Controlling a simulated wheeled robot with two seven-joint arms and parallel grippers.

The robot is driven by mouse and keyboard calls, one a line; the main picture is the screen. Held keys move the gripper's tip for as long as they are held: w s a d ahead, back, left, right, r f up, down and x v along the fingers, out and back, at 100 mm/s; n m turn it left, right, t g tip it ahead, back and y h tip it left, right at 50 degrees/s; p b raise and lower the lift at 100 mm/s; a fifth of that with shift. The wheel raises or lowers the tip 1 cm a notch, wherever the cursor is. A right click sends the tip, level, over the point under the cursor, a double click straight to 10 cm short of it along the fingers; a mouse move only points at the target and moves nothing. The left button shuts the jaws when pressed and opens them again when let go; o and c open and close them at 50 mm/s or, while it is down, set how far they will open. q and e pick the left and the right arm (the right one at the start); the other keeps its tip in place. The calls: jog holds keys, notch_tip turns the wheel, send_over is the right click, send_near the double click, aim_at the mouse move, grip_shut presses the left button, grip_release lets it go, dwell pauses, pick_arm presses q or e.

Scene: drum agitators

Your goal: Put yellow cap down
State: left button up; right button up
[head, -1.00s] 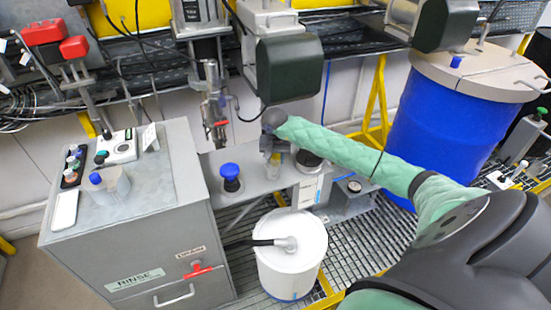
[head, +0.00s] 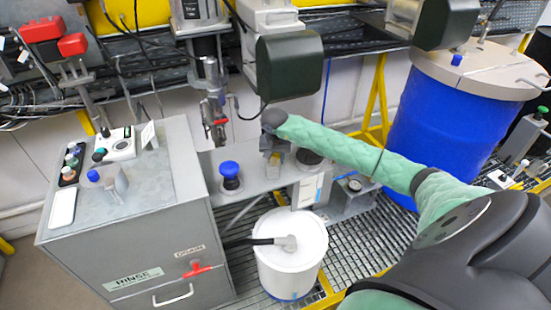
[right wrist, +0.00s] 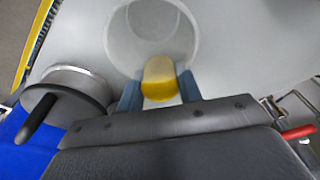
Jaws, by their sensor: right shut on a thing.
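My right gripper (head: 274,153) is over the grey shelf (head: 258,185) between the rinse cabinet and the blue drum. It is shut on the yellow cap (right wrist: 159,80), which sits between its two blue-grey fingers in the right wrist view. In the head view, the cap is small and mostly covered by the gripper. A pale round ring (right wrist: 192,30), seen from above, lies just beyond the cap. I cannot tell whether the cap touches it or the shelf. My left gripper is not in view.
A blue-capped bottle (head: 230,178) stands left of my gripper, and a dark round knob-like piece (head: 309,160) is close on its right. The rinse cabinet (head: 140,250) is at left, a white bucket (head: 290,265) below, and the blue drum (head: 440,115) at right. A dark green box (head: 289,66) hangs above.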

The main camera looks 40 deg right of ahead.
aim_at(276, 155)
jog(key=shift+f, duration=0.1)
jog(key=o, duration=1.2)
jog(key=shift+r+p, duration=0.6)
jog(key=shift+p, duration=0.15)
jog(key=shift+r, duration=0.2)
jog(key=shift+r+b, duration=0.5)
jog(key=shift+r, duration=0.1)
jog(key=shift+s+a+r, duration=0.1)
jog(key=shift+r, duration=0.15)
jog(key=shift+r+b, duration=0.3)
jog(key=shift+b, duration=0.05)
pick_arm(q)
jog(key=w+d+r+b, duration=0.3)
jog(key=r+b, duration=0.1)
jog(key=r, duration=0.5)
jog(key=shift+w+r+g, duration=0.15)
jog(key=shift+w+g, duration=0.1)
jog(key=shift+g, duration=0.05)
pick_arm(e)
notch_tip(276, 155, up, 9)
jog(key=s, duration=0.1)
jog(key=shift+a, duration=0.45)
